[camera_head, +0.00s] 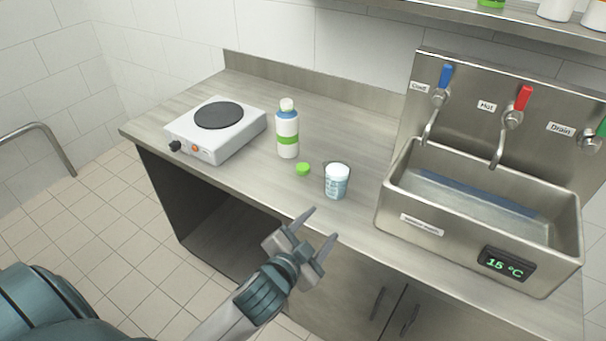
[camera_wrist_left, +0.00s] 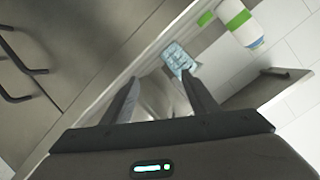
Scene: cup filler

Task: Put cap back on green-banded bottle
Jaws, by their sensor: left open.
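The green-banded bottle (camera_head: 288,132) stands upright on the counter, white with a green band and a pale, uncapped-looking neck above a blue shoulder. It also shows at the top right of the left wrist view (camera_wrist_left: 239,22). A small green cap (camera_head: 303,169) lies on the counter just in front of the bottle, and it shows in the left wrist view (camera_wrist_left: 205,18). My left gripper (camera_head: 318,229) is open and empty in front of the counter's front edge, apart from cap and bottle. My right gripper is not in view.
A clear cup (camera_head: 337,181) with pale blue contents stands right of the cap. A hot plate (camera_head: 216,128) sits at the left. A sink (camera_head: 480,215) with labelled taps and a 15 °C display is at the right. A shelf (camera_head: 520,22) hangs above.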

